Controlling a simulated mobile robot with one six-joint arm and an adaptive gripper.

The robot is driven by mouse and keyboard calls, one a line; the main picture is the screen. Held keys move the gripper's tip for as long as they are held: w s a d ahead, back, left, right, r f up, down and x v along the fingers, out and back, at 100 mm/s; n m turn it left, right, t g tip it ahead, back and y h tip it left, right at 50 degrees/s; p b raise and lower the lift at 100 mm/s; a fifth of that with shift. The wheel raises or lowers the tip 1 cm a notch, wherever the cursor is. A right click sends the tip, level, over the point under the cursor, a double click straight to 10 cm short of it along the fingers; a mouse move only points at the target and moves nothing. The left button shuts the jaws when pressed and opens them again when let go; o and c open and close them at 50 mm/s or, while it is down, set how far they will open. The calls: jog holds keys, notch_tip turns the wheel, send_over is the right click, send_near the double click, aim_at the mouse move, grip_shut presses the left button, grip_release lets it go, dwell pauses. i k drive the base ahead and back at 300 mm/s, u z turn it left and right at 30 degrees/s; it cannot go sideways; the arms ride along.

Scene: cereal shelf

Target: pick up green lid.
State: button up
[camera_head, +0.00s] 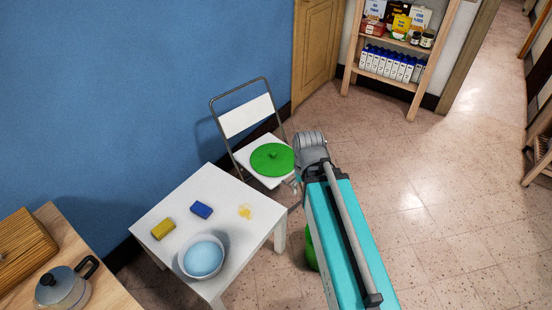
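The green lid (271,159) is a round disc with a small knob at its middle. It lies on the seat of a white folding chair (246,116), next to the blue wall. My arm reaches in from the bottom right. My gripper (293,184) is at the lid's right side, near the chair seat's front edge. The gripper's fingers are small and partly hidden by the arm, so I cannot tell whether they touch the lid or how far apart they are.
A white table (188,188) holds a bowl (202,257), a yellow sponge (163,229), a blue sponge (202,210) and a yellow stain. A green object (311,250) is partly hidden behind my arm. A pot (64,288) stands bottom left. The floor (445,205) at right is clear.

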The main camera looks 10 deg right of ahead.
aim_at(270, 160)
jog(key=z, duration=0.05)
jog(key=i, duration=0.9)
jog(key=u, duration=0.1)
